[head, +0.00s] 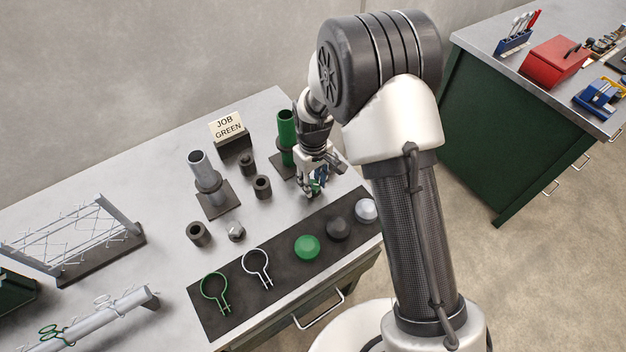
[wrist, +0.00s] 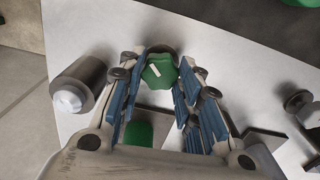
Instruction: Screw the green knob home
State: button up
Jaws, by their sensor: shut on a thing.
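The green knob (wrist: 158,72) has a lobed rim and a white mark on its face. It sits between my fingertips in the wrist view, with a dark round part (wrist: 161,49) showing just beyond it. My gripper (head: 315,184) is shut on the knob, low over the table to the right of the green post (head: 287,132). In the head view only a small bit of green shows between the fingers. How far the knob is seated on the part beneath it is hidden.
A black mat (head: 277,284) in front holds green and white ring clamps and green, black and silver caps.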

aim_at(313, 183)
jog(key=shift+c, duration=0.9)
jog(key=shift+m, duration=1.6)
jog(key=o, duration=1)
jog(key=shift+o, duration=0.2)
notch_tip(313, 183, up, 12)
